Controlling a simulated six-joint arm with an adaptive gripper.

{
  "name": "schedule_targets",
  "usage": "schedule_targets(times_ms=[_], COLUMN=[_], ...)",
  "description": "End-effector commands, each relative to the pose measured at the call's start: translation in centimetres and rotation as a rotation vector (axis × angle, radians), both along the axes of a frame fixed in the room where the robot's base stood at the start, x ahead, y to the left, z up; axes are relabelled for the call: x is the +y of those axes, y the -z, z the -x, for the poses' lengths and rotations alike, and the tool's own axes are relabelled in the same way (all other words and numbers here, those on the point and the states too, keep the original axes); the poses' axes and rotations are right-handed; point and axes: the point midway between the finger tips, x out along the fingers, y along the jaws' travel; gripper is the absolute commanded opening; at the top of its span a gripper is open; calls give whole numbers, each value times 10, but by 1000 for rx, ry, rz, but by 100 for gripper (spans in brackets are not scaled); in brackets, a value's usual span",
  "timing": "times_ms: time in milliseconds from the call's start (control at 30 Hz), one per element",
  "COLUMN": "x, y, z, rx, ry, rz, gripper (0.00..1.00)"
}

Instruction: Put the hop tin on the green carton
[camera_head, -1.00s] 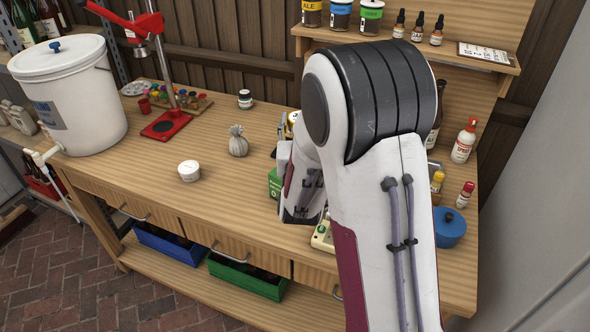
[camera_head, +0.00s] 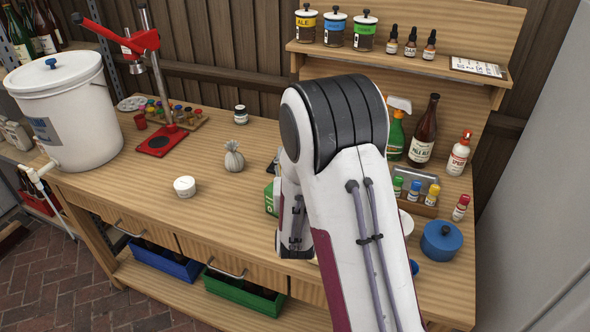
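The green carton (camera_head: 269,198) stands on the wooden bench. Only its left edge shows, as my white and black arm covers the rest. No hop tin can be picked out with certainty; it may be hidden behind my arm. My gripper is hidden behind the arm, so its fingers and anything in them cannot be seen.
A small white tub (camera_head: 184,187) and a grey sack (camera_head: 233,157) stand left of the carton. A red capper (camera_head: 160,139) and white bucket (camera_head: 63,110) are farther left. At right are a brown bottle (camera_head: 424,135), a vial rack (camera_head: 424,208) and a blue pot (camera_head: 442,241).

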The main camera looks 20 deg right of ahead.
Motion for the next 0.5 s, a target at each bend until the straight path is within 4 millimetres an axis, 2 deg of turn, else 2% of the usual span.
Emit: schedule_targets(times_ms=[500], x=[0], y=[5], z=[0], rx=[-1], ry=[0], rz=[0], gripper=[21])
